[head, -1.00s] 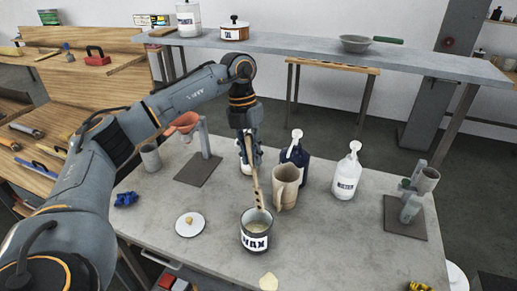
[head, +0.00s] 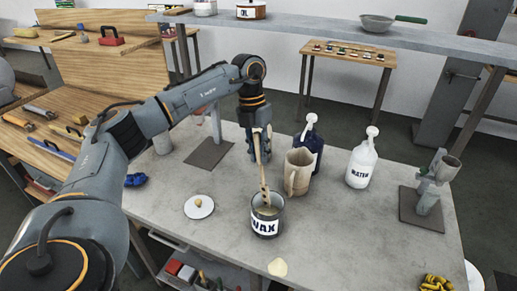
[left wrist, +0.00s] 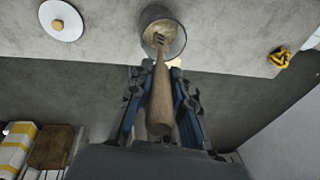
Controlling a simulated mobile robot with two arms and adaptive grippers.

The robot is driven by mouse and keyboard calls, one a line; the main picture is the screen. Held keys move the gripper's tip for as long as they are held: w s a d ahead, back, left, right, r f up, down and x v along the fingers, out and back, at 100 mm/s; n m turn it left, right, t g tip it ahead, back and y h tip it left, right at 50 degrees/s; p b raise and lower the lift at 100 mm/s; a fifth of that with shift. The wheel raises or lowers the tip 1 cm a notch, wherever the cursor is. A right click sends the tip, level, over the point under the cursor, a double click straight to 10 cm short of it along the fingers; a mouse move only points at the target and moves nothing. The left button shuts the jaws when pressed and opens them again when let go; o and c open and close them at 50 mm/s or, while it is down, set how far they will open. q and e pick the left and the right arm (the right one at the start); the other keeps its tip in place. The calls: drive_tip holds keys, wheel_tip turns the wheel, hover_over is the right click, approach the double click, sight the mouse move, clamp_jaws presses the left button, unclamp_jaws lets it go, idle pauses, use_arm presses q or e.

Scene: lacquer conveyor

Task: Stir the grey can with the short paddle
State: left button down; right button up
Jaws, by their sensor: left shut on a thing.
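My left gripper (head: 261,148) is behind and above the can, shut on the short wooden paddle (head: 264,180). In the left wrist view the paddle (left wrist: 160,92) lies between the fingers of my left gripper (left wrist: 160,108). Its slotted end reaches inside the can's mouth, over pale contents. How deep the tip sits is hard to tell. My right gripper is in neither view.
A white lid (head: 199,207) lies left of the can. A grey stand (head: 428,195) is at right. The tabletop between is clear.

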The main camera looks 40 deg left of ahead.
sight(263, 187)
use_arm(q)
drive_tip(key=shift+s+d+f+b, duration=0.1)
drive_tip(key=shift+f+b, duration=0.1)
drive_tip(key=shift+f, duration=0.25)
drive_tip(key=shift+d+f+b, duration=0.1)
drive_tip(key=shift+f+b, duration=0.05)
drive_tip(key=shift+f, duration=0.25)
drive_tip(key=shift+s+d+f+b, duration=0.1)
drive_tip(key=shift+d+f+b, duration=0.1)
drive_tip(key=shift+f+b, duration=0.6)
drive_tip(key=shift+d+f+b, duration=0.15)
drive_tip(key=shift+f+b, duration=0.2)
drive_tip(key=shift+f, duration=0.85)
drive_tip(key=shift+s+d+f+b, duration=0.1)
drive_tip(key=shift+d+f+b, duration=0.1)
drive_tip(key=shift+f+b, duration=0.45)
drive_tip(key=shift+s+d+f+b, duration=0.15)
drive_tip(key=shift+f+b, duration=0.1)
drive_tip(key=shift+f, duration=0.7)
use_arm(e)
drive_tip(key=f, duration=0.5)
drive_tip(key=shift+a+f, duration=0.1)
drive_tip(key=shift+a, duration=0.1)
use_arm(q)
drive_tip(key=shift+f, duration=0.1)
